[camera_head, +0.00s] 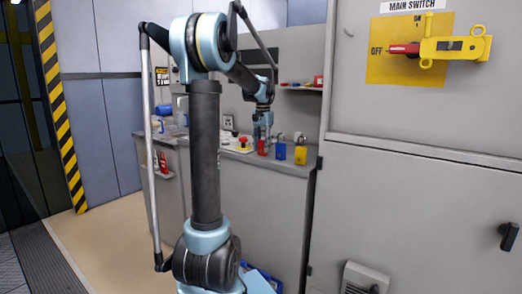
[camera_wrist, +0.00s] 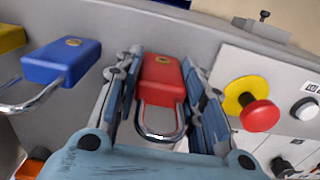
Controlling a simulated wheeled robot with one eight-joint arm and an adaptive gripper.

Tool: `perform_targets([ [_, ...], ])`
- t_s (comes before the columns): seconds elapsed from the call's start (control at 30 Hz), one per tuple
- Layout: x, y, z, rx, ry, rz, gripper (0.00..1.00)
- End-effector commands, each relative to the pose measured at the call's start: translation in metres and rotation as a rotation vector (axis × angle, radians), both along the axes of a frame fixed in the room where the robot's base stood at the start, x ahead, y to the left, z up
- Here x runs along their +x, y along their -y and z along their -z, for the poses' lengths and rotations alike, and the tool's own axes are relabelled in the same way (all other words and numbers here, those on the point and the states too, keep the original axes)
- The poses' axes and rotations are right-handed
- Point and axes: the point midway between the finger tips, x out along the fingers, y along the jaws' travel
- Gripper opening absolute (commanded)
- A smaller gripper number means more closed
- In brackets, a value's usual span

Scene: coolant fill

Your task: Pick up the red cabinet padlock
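The red padlock (camera_head: 263,147) stands on the grey counter, beside the blue padlock. In the wrist view the red padlock (camera_wrist: 162,80) lies between my two fingers, with its metal shackle pointing toward the camera. My gripper (camera_head: 263,130) reaches down over it from above. In the wrist view my gripper (camera_wrist: 163,75) has one finger on each side of the red body. Narrow gaps seem to show beside the body, so the fingers look open around it. Contact at the fingertips is hard to make out.
The blue padlock (camera_wrist: 62,60) and yellow padlock (camera_wrist: 10,38) stand left of the red one in the wrist view. A red emergency button (camera_wrist: 260,115) on yellow is close on the right. A cabinet with a main switch (camera_head: 440,48) stands at right.

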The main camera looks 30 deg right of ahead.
Motion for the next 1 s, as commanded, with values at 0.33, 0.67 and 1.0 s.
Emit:
perform_targets([
  [0.33, 0.0, 0.0, -0.002, 0.0, 0.0, 0.0, 0.1],
  [0.67, 0.0, 0.0, -0.046, 0.0, 0.0, 0.0, 0.1],
  [1.0, 0.0, 0.0, -0.093, 0.0, 0.0, 0.0, 0.1],
])
